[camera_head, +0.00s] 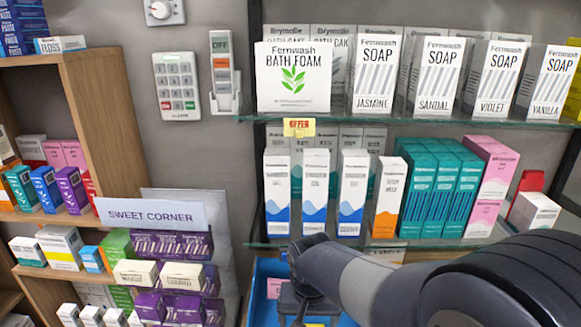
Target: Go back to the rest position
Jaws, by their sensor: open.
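My arm reaches in from the lower right, with its dark grey links across the front of the lower shelf in the head view. My gripper (307,318) hangs below the wrist at the bottom edge of the picture. Its fingers are partly cut off by that edge. It appears open, and no held object shows. It is over or in front of a blue container (262,290), which is partly hidden by the gripper and arm.
A glass shelf (420,121) holds soap boxes and a bath foam box (293,77). A lower glass shelf (262,244) holds several cartons close behind my arm. A wooden shelf unit (108,120) and a "Sweet Corner" sign (151,215) are on the left.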

